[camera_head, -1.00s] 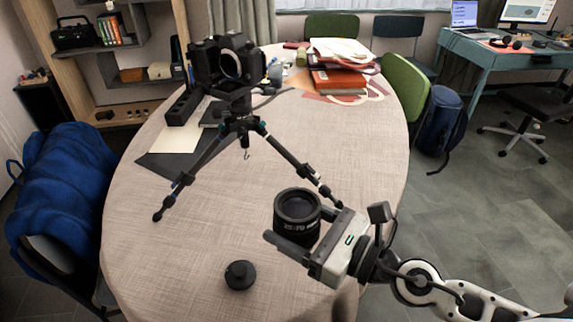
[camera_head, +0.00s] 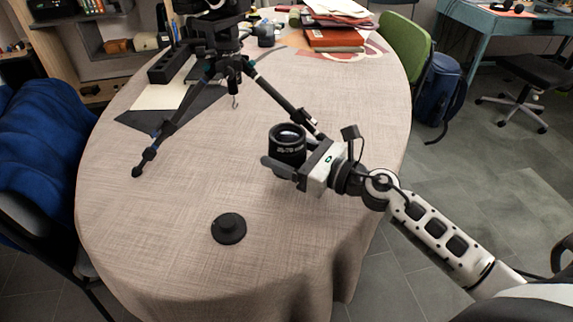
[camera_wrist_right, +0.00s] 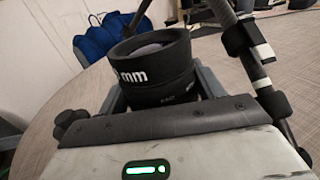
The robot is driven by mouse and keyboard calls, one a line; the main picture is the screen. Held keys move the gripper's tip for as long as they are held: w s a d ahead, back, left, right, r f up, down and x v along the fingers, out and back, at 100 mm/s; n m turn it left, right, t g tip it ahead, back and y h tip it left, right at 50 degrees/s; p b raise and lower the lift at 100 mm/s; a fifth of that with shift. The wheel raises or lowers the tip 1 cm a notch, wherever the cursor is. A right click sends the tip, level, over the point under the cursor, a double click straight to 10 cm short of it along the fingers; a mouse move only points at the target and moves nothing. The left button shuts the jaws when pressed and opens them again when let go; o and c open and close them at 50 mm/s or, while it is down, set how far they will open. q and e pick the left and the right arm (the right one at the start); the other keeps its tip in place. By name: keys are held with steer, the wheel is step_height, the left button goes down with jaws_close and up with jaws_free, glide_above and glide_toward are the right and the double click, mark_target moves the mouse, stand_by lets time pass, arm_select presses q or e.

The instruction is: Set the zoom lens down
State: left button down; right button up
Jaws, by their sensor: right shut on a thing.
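The black zoom lens (camera_head: 287,145) is upright between the fingers of my right gripper (camera_head: 283,168), over the right part of the round table (camera_head: 180,205). The gripper is shut on it. In the right wrist view the lens (camera_wrist_right: 155,68) fills the space between the fingers, its glass end up. I cannot tell whether its base touches the cloth. The black tripod (camera_head: 237,75) stands on the table behind and left of the lens, one leg reaching close to it. The camera on top is partly cut off. My left gripper is out of view.
A round black piece (camera_head: 229,228) lies on the cloth near the front. Books and papers (camera_head: 335,38) lie at the back, and a dark pen tray (camera_head: 171,67) stands at the back left.

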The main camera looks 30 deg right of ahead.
steer(key=shift+f, duration=0.75)
steer(key=o, duration=1.4)
steer(key=shift+f, duration=0.15)
steer(key=shift+s, duration=0.1)
